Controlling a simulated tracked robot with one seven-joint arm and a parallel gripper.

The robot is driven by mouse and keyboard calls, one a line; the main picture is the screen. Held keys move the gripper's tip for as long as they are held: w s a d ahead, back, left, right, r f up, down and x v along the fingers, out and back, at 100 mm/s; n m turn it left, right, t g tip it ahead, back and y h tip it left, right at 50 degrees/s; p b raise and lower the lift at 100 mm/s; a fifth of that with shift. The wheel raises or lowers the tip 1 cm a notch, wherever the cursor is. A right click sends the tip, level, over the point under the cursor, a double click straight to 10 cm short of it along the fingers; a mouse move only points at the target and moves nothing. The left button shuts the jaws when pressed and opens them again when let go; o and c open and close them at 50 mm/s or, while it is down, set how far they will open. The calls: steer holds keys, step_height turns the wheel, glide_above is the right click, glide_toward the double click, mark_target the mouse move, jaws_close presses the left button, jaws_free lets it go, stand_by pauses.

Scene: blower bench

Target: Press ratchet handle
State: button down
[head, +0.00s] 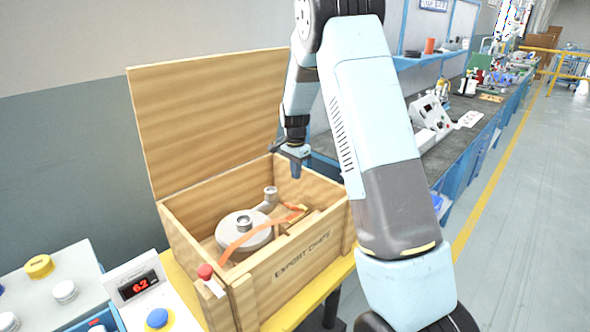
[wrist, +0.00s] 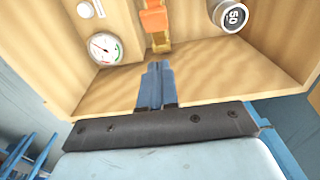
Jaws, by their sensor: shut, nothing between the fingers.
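An open wooden crate (head: 290,268) stands on a yellow-edged bench, holding a grey round blower (head: 240,228). An orange strap (head: 243,240) runs over the blower. The ratchet (head: 297,209) appears as a small orange and brass-coloured piece near the strap's right end. In the wrist view an orange piece (wrist: 154,19) with brass-coloured metal lies ahead of my fingertips; I cannot tell its handle apart from the strap. My gripper (head: 296,172) is shut and empty, pointing down above the crate's right back part. Its blue fingers (wrist: 155,68) show together in the wrist view, apart from the orange piece.
The crate's raised lid (head: 210,120) stands at the back. A red knob (head: 205,271) sits at the crate's front left corner. A panel with a red display (head: 138,286) and buttons is at left. The wrist view shows a gauge (wrist: 104,48) and a dark "50" dial (wrist: 231,16).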

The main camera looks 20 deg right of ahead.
glide_above(293, 205)
steer(key=w+d, duration=0.2)
steer(key=f, duration=0.6)
steer(key=shift+s+a+f, duration=0.15)
steer(key=shift+s, duration=0.05)
steer(key=shift+s+a+f, duration=0.35)
steer(key=shift+a+f, duration=0.3)
steer(key=shift+f, duration=0.2)
steer(key=shift+s+a+f, duration=0.2)
steer(key=shift+a+f, duration=0.15)
steer(key=shift+f, duration=0.3)
steer(key=shift+d, duration=0.1)
